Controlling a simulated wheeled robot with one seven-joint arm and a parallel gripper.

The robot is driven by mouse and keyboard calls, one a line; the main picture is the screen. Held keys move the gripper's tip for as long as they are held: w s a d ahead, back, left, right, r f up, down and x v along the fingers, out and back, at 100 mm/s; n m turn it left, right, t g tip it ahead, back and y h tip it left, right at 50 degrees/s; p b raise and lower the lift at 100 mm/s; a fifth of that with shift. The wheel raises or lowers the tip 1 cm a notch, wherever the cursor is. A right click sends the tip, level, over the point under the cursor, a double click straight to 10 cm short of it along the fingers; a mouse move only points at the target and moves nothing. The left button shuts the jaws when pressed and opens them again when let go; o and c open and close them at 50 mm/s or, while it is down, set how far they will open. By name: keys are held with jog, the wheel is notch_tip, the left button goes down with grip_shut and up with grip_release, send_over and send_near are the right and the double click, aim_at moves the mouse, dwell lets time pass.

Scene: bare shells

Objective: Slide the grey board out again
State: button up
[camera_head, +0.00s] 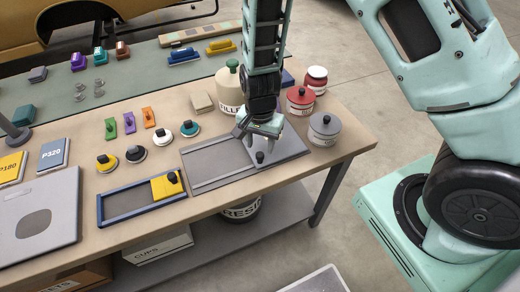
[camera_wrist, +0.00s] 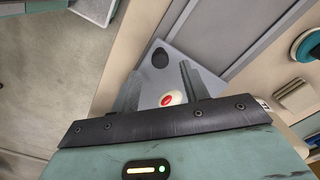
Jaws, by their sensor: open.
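The grey board (camera_head: 288,147) lies at the right end of a flat grey railed frame (camera_head: 212,165) on the table. It has a dark knob near its front edge. My gripper (camera_head: 260,137) is low over the board, behind that knob, and hides part of the board. In the wrist view, the fingers of my gripper (camera_wrist: 162,88) are apart over the board (camera_wrist: 182,63). A cream round piece with a red centre (camera_wrist: 170,98) shows between them; whether they touch it I cannot tell. The dark knob (camera_wrist: 160,57) is beyond the fingertips.
A blue frame with a yellow slider (camera_head: 163,186) lies to the left. A grey pot (camera_head: 324,130), a red pot (camera_head: 300,100) and a cream filler can (camera_head: 229,91) stand close behind and right of the board. The table's front edge is near the frame.

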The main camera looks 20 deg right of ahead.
aim_at(260, 154)
jog(key=shift+f, duration=2)
grip_shut()
jog(key=a+p, duration=0.3)
jog(key=a, duration=1.6)
jog(key=shift+a, duration=0.35)
grip_release()
jog(key=shift+a, duration=0.1)
notch_tip(260, 154, up, 18)
jog(key=b, duration=0.3)
jog(key=shift+f, duration=0.25)
